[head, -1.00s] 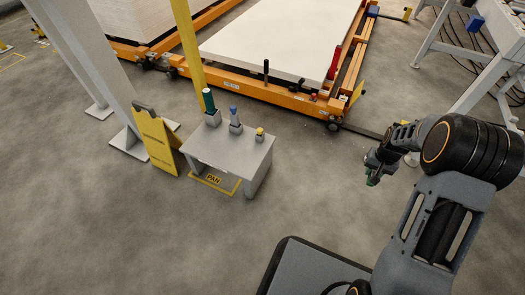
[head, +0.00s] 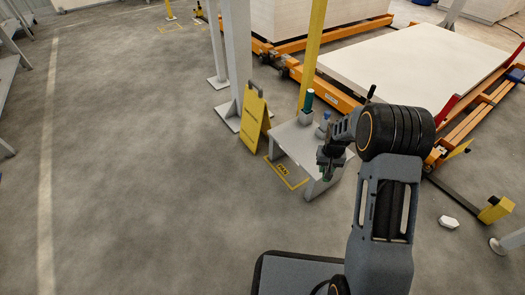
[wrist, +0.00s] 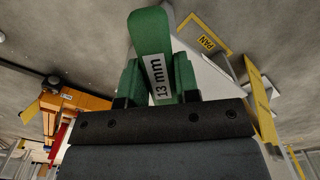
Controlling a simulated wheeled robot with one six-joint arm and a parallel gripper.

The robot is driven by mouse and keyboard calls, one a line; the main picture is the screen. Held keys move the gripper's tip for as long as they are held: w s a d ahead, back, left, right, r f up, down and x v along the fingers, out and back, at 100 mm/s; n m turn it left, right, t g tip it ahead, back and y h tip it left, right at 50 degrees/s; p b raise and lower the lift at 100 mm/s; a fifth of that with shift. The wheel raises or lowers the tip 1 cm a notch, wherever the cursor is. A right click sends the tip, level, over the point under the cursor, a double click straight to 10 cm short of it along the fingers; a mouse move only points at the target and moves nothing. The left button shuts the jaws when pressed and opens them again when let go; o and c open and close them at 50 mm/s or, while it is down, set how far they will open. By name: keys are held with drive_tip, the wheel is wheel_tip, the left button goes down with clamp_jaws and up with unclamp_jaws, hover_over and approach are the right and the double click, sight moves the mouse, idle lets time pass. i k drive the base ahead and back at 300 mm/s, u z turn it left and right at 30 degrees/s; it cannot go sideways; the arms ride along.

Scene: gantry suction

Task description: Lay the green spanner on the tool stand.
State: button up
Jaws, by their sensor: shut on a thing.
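My gripper (head: 327,172) is shut on the green spanner (wrist: 150,35), which carries a white "13 mm" label in the wrist view. In the head view the spanner is too small and dark to make out clearly. A small grey table (head: 284,138), which looks like the tool stand, is behind and left of my gripper in the picture. On it stand grey blocks, one with a green-topped item (head: 308,101) and one with a blue-topped item (head: 326,117). My arm hides the table's right part. The spanner is held apart from the table as far as I can see.
A yellow folding sign (head: 254,122) stands left of the table. A yellow post (head: 313,50) rises behind it. An orange frame with a white slab (head: 410,65) is behind. The floor at left is clear.

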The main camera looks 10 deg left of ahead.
sight(289, 140)
drive_tip(key=u, duration=0.3)
drive_tip(key=i, duration=1)
